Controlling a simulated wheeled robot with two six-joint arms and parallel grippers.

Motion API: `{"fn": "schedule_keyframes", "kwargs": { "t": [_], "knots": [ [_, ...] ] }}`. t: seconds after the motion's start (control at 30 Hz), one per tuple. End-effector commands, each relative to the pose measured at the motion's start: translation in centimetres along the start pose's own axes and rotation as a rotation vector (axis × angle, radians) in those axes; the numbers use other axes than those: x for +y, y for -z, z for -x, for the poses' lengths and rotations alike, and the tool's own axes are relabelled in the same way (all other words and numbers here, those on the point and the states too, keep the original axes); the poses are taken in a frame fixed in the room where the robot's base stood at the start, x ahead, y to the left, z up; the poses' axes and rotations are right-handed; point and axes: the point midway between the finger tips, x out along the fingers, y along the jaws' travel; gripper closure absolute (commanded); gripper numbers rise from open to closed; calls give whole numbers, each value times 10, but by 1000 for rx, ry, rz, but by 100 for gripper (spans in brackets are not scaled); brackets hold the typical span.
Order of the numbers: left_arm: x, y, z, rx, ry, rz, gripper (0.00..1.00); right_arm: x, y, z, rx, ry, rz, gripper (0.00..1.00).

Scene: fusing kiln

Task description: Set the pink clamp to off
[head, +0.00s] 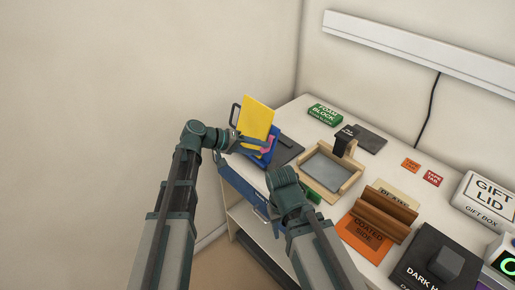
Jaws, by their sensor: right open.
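The pink clamp (266,149) is a small pink piece at the table's far left end. It sits in front of an upright yellow panel (257,117) and against a blue part (271,157). My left gripper (250,143) reaches in from the left, close beside the pink clamp and in front of the yellow panel. Its fingers are too small and overlapped to show whether they are apart or touch the clamp. My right gripper (270,209) is lower, at the table's front edge, open and apart from the clamp. My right wrist partly hides it.
A wooden frame with a grey plate (325,170) stands right of the clamp. A wall is at the left.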

Motion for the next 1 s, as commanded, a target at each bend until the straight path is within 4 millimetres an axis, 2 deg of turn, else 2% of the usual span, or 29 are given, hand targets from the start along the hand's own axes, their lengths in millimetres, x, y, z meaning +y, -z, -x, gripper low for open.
{"fn": "schedule_keyframes", "kwargs": {
  "t": [0.3, 0.43, 0.8, 1.0],
  "knots": [
    [0, 0, 1, 0, -1, 0, 45, 0, 0, 1, 0, 0, 0, 50],
    [2, 1, 12, 2, 0, 1, 45, 1, 0, 8, 0, 0, 0, 50],
    [4, 1, 90, 3, 0, 2, 45, 4, -3, 46, 0, 0, 0, 50],
    [3, 1, 122, 2, 0, 1, 45, 6, -4, 60, 0, 0, 0, 50]
  ]
}}
